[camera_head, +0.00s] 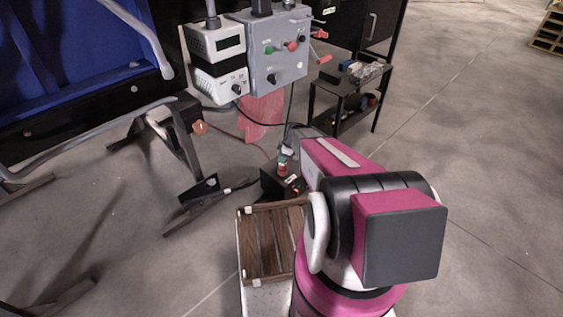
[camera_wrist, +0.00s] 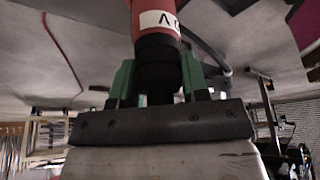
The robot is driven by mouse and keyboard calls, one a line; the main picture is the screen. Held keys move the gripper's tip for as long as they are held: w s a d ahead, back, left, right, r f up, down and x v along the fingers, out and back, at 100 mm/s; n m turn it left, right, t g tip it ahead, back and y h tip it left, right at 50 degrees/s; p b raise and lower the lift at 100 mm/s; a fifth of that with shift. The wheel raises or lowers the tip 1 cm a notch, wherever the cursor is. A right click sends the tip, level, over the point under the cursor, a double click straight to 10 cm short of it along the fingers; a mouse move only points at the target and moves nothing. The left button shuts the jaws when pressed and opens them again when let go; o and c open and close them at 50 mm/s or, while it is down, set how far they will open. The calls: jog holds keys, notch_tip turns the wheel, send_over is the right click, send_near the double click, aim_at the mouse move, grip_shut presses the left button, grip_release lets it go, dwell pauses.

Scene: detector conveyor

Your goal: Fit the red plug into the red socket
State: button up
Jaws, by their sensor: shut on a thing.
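In the wrist view, the red plug (camera_wrist: 150,8) has a white label with dark marks and a black lower part. The green fingers of my gripper (camera_wrist: 157,82) are shut on this black part from both sides. In the head view, my arm hides most of the gripper and I cannot clearly make out the plug.
A white device (camera_head: 217,58) hangs left of the control box. A small black shelf (camera_head: 345,90) with items stands to the right. A metal frame stands left; floor is clear right.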

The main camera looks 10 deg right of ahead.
jog(key=shift+f, duration=1.7)
jog(key=shift+f, duration=0.1)
jog(key=o, duration=1)
jog(key=v, duration=1.2)
jog(key=s+a+r+m+h, duration=0.2)
jog(key=s+r+m, duration=0.6)
jog(key=s, duration=0.2)
jog(key=s+a+r+m+h, duration=0.2)
jog(key=s+r+m, duration=0.5)
jog(key=s+r, duration=0.2)
jog(key=shift+s+m+g, duration=0.4)
jog(key=shift+s, duration=0.35)
